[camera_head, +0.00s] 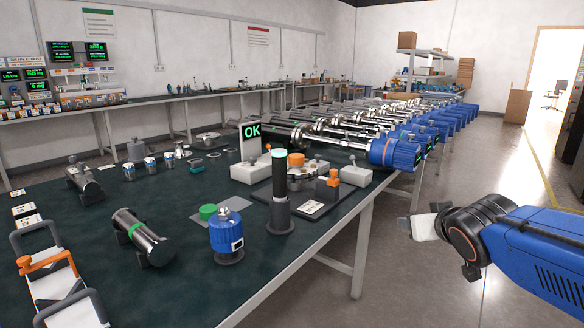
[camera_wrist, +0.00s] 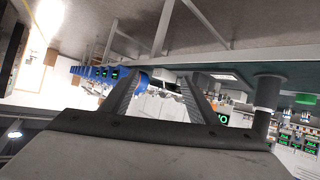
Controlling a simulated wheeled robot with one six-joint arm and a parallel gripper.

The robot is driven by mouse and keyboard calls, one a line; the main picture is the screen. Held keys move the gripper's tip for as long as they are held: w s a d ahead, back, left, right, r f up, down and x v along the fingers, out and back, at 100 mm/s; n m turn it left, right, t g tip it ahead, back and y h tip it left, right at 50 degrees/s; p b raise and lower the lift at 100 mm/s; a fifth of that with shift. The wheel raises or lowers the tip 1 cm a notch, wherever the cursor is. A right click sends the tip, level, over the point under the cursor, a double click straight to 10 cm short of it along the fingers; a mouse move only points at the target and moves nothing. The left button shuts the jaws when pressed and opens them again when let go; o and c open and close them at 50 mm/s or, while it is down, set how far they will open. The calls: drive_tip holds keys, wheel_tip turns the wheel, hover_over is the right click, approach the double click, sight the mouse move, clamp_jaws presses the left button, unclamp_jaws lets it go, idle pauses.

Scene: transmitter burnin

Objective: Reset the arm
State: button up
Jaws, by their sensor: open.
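My arm comes in from the right edge of the head view, blue with a dark wrist with orange rings. My gripper (camera_head: 428,224) is at its end, over the floor to the right of the bench and clear of it. In the wrist view my gripper (camera_wrist: 161,80) shows two dark fingers spread wide apart with nothing held between them. The wrist picture is tilted. Beyond the fingers it shows pale fixture parts and a blue transmitter end (camera_wrist: 145,76).
The dark green bench (camera_head: 190,275) holds a blue transmitter (camera_head: 226,236), a black post with a green top (camera_head: 280,190), a steel cylinder (camera_head: 142,238) and an orange-handled rack (camera_head: 45,262). A blue-ended transmitter (camera_head: 395,153) overhangs the bench's right edge. Floor (camera_head: 400,290) is open between bench and arm.

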drive_tip(key=s+f+g, duration=0.3)
drive_tip(key=s+f, duration=0.3)
drive_tip(key=s, duration=0.4)
drive_tip(key=s+a+f+g+y, duration=0.1)
drive_tip(key=s+f+g, duration=0.3)
drive_tip(key=s, duration=0.7)
wheel_tip(320, 180, down, 2)
drive_tip(key=shift+s+a+f+m, duration=0.1)
drive_tip(key=shift+s+a+m, duration=0.2)
